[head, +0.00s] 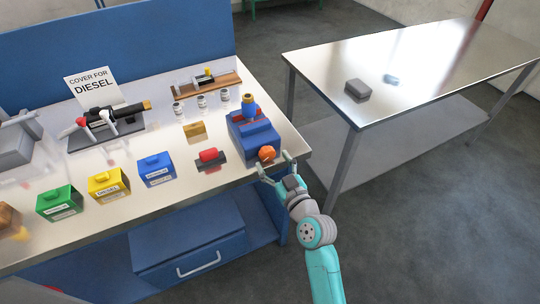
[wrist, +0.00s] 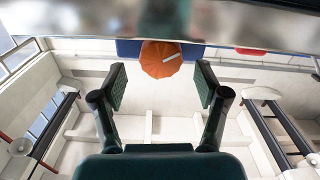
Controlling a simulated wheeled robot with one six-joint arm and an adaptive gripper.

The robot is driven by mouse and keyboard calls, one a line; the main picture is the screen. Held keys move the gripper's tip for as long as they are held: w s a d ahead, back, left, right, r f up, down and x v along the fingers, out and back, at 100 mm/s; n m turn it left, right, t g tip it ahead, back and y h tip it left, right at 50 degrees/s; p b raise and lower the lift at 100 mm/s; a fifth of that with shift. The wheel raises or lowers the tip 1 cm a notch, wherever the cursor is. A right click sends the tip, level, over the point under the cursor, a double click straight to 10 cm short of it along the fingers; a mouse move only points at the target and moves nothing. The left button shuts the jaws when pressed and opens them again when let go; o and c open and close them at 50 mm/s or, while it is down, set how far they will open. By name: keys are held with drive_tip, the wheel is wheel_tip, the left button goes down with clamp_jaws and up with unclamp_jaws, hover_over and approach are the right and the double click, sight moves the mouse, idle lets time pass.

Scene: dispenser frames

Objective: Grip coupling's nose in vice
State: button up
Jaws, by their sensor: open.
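The blue vice (head: 262,138) stands at the right end of the workbench, with red strips along its jaws. The coupling (head: 249,101), yellow at the top, stands upright at the jaws; its lower end is hidden, so I cannot tell how tightly it sits. An orange knob (head: 266,153) is on the vice's near face. My gripper (head: 275,163) is open at the knob. In the wrist view, the orange knob (wrist: 161,60) lies between and slightly beyond the two open fingers (wrist: 161,82), with gaps on both sides.
A red-and-dark object (head: 209,158) lies left of the vice. Blue (head: 156,171), yellow (head: 108,184) and green (head: 60,203) boxes line the bench front. Small jars (head: 202,102) and a wooden rack (head: 205,84) stand behind. A second table (head: 430,65) is at right, across a floor gap.

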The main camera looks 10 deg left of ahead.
sight(269, 156)
drive_tip(key=shift+x, duration=1.5)
drive_tip(key=c, duration=1.2)
drive_tip(key=shift+o, duration=0.2)
drive_tip(key=shift+m, duration=2.8)
